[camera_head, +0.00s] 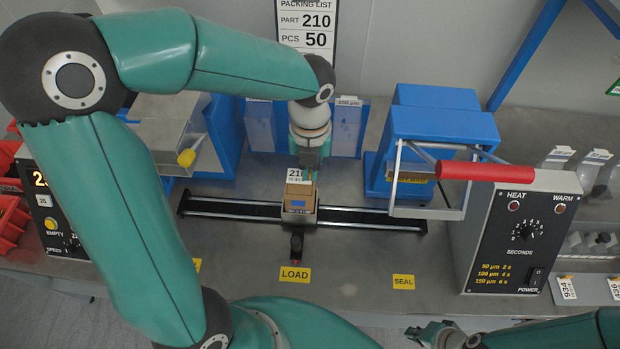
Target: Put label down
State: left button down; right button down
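A small white label (297,175) printed with 210 shows just above a small tan box-like carriage piece (299,192) on the rail. My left gripper (309,173) points down from above, right at the label. The label touches or overlaps its fingertips in the picture. The fingers are too small and partly hidden, so I cannot tell if they grip it or if the label rests on the piece below. My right gripper (428,333) is low at the bottom edge, far from the label, and its fingers are unclear.
The rail (362,217) runs across the bench, with yellow LOAD (294,275) and SEAL (403,282) signs in front. A blue sealer (440,125) with a red handle (485,171) and a black control panel (515,240) stand at right. A packing list (307,25) hangs behind.

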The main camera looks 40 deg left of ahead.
aim_at(310, 188)
pick_arm(q)
jog(key=shift+f, duration=2.05)
jog(key=shift+f, duration=0.1)
jog(key=c, duration=1.3)
grip_release()
notch_tip(310, 188, up, 12)
jog(key=shift+r, duration=0.15)
jog(key=shift+s, duration=0.1)
